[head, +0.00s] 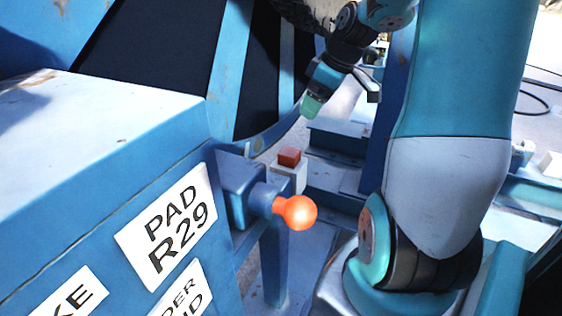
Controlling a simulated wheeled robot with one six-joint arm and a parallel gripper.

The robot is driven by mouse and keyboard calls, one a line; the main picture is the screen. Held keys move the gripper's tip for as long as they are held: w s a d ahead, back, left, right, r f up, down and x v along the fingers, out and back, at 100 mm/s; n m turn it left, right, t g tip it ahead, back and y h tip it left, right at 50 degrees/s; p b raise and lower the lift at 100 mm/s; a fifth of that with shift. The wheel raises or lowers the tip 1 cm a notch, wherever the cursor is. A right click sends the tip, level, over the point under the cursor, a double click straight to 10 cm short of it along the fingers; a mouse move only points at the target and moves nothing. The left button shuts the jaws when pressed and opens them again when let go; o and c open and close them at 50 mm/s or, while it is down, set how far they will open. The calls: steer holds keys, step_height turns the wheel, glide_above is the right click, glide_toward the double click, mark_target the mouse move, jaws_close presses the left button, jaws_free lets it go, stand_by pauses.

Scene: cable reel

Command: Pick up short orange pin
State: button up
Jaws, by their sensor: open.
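The orange pin (298,212) has a round ball head and a short orange neck. It sticks out to the right from a blue block (240,190) on the side of the blue cabinet; the rest of its shaft is hidden in the block. My gripper (341,101) is above and a little to the right of the pin, farther back in the picture. It points downward, is open, and is apart from the pin, with nothing seen between its jaws.
The blue cabinet (90,150) with white labels fills the left. A red block (289,157) on a pale post stands just behind the pin. The large blue reel (225,70) rises behind. My arm fills the right side. A dark cable (540,100) lies at far right.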

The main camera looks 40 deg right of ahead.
glide_above(290, 151)
steer(key=s, duration=0.2)
steer(key=f, duration=0.7)
steer(key=d+f, duration=0.1)
steer(key=f, duration=0.2)
steer(key=shift+s+f, duration=0.15)
steer(key=shift+f, duration=0.05)
steer(key=shift+x, duration=3)
steer(key=shift+a+r, duration=0.1)
steer(key=shift+a, duration=0.05)
steer(key=c, duration=1.3)
step_height(290, 151, up, 20)
steer(key=p, duration=0.1)
steer(key=shift+r, duration=0.1)
